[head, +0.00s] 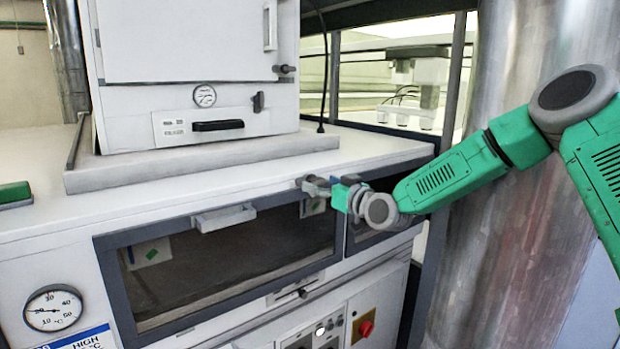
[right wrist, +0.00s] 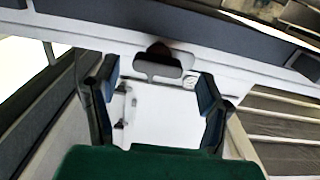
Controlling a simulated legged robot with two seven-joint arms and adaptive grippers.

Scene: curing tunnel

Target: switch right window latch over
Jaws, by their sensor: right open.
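My right gripper (head: 318,186) reaches in from the right to the front edge of the worktop, at the top right corner of the dark-framed window (head: 240,250). In the right wrist view, my right gripper (right wrist: 158,95) is open, with its two dark fingers apart. In the head view the gripper hides this spot. My left gripper is not in view.
A white oven (head: 185,45) stands on the worktop (head: 30,225). A pale handle (head: 225,218) juts out above the window. Below are a dial (head: 53,308) and a red knob (head: 366,328). A large metal duct (head: 500,230) stands behind my right arm.

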